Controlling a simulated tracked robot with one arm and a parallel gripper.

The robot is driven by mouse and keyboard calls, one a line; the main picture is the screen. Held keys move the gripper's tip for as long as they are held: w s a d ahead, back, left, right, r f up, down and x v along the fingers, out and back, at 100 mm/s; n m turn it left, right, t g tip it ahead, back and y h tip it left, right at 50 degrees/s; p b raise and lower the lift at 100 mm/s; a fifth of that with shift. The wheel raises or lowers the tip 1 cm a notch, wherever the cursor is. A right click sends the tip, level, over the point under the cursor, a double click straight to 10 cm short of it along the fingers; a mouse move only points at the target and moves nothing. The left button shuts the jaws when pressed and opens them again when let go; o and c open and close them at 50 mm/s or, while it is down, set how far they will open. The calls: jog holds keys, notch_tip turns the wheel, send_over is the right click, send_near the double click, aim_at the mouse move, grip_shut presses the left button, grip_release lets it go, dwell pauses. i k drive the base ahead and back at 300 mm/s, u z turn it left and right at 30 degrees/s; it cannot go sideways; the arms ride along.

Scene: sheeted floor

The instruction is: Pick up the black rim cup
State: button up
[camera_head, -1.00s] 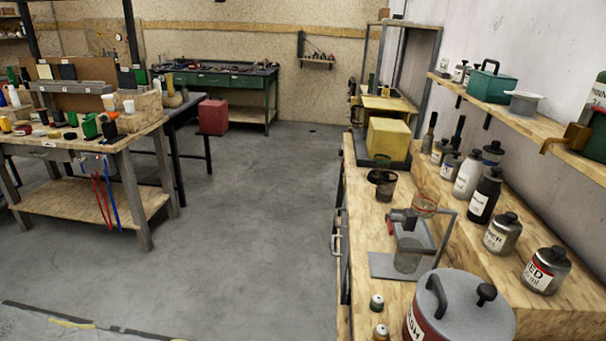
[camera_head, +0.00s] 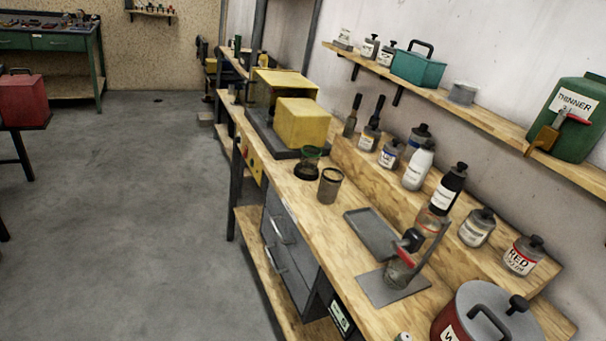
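Two small see-through cups stand on the wooden workbench (camera_head: 300,205), right of the picture's middle. The nearer cup (camera_head: 330,187) has a dark rim and stands upright on bare wood. The farther cup (camera_head: 308,158) has a dark, greenish rim and a black base. I cannot tell for sure which is the black rim cup. Another clear cup (camera_head: 399,272) sits at the foot of a metal stand, partly covered by its black and red part. My gripper is not in view.
A yellow box (camera_head: 302,124) stands behind the cups. A grey tray (camera_head: 372,234), the stand's plate (camera_head: 380,289) and a red pot (camera_head: 478,318) lie nearer. Several bottles line a raised step, below a wall shelf (camera_head: 430,91). The grey floor (camera_head: 130,220) at left is clear.

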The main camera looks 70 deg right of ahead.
aim_at(329, 187)
jog(key=z, duration=0.45)
jog(key=i, duration=1.15)
jog(key=z, duration=1)
jog(key=i, duration=0.3)
jog(key=z, duration=0.2)
jog(key=k, duration=0.9)
jog(key=z, duration=0.2)
jog(key=i, duration=0.95)
jog(key=u, duration=0.1)
